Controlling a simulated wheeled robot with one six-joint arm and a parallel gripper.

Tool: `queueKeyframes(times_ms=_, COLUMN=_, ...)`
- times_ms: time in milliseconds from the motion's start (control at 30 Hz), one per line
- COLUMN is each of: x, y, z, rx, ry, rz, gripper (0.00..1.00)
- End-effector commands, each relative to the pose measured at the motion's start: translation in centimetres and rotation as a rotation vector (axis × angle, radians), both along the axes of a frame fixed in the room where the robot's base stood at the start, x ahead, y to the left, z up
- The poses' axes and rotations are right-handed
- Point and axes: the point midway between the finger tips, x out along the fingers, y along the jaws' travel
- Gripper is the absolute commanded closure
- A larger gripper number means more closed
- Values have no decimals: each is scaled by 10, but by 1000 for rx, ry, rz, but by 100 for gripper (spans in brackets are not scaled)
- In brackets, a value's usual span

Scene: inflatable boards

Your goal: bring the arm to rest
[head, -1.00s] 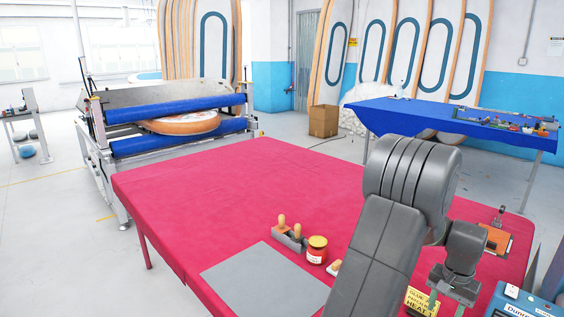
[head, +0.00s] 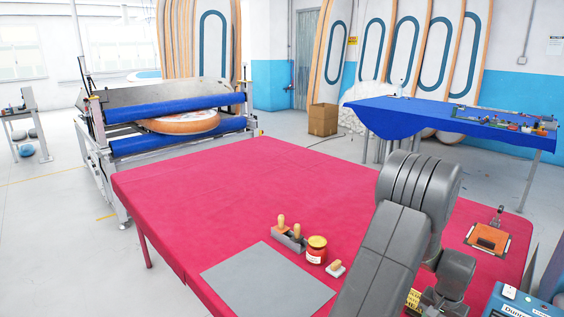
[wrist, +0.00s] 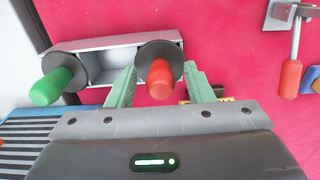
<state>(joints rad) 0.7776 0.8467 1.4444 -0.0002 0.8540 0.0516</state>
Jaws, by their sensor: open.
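My arm reaches over the right side of the red-covered table (head: 230,190), bent down at the near right edge in the head view. My gripper (wrist: 160,90) is open, its two pale green fingers apart in the wrist view. A red-handled tool (wrist: 160,80) with a dark round collar shows between the fingers; I cannot tell whether they touch it. It stands at the right end of a grey holder (wrist: 108,62). A green-handled tool (wrist: 52,86) stands at the holder's left end. In the head view the fingers are not clearly seen.
A wooden-handled block (head: 289,236), a red jar (head: 316,249), a small wooden-knobbed tool (head: 336,268) and a grey sheet (head: 266,284) lie left of my arm. An orange board (head: 488,240) and a blue box (head: 520,303) are at the right. The table's far left is clear.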

Motion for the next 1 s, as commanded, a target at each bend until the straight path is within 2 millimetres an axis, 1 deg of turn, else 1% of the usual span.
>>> queueKeyframes(times_ms=33, x=1, y=-1, z=12, rx=-6, ry=-5, rz=0, gripper=53)
queueKeyframes(times_ms=167, x=1, y=-1, z=36, rx=-6, ry=-5, rz=0, gripper=53)
queueKeyframes(times_ms=467, x=1, y=-1, z=97, rx=-6, ry=-5, rz=0, gripper=53)
queueKeyframes(times_ms=500, x=2, y=3, z=101, rx=-2, ry=-2, rz=6, gripper=53)
queueKeyframes(times_ms=700, x=15, y=44, z=95, rx=-1, ry=-1, rz=59, gripper=53)
queueKeyframes(times_ms=1000, x=25, y=103, z=88, rx=0, ry=0, rz=134, gripper=53)
